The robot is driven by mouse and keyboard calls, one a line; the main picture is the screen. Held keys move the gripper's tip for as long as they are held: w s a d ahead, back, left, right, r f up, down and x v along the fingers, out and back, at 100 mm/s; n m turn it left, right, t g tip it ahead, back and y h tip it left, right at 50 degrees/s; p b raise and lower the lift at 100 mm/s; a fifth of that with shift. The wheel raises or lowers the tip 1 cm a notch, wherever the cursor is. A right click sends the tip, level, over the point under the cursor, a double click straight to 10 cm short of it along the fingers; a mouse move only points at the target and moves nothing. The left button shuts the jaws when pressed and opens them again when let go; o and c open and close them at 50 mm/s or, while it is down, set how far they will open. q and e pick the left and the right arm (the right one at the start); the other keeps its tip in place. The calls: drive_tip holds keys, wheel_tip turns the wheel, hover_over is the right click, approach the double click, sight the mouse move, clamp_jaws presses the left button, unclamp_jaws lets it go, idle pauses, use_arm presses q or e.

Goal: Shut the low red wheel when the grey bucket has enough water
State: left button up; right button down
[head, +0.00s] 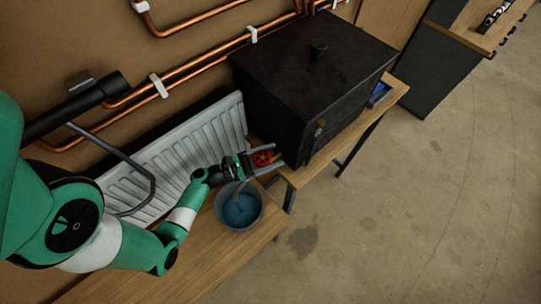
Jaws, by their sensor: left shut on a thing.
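The low red wheel (263,158) is at the right end of the white radiator, beside the black box. My left gripper (254,164) is at the wheel and shut on it; the fingertips are small in this view. The grey bucket (222,219) stands on the wooden bench below and in front of my left gripper. Blue water (242,210) shows inside it, below the rim. A thin pale stream seems to fall into the bucket from near the wheel. My right gripper is not in view.
A black box (310,75) with a knob on its lid stands right of the wheel. The white radiator (165,160) and copper pipes (205,72) run along the wall behind my left arm. The bench (215,270) is clear in front; open floor lies right.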

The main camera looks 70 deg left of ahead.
use_arm(q)
drive_tip(key=shift+r, duration=0.1)
idle(0.3)
drive_tip(key=o, duration=1.3)
drive_tip(key=shift+d, duration=0.1)
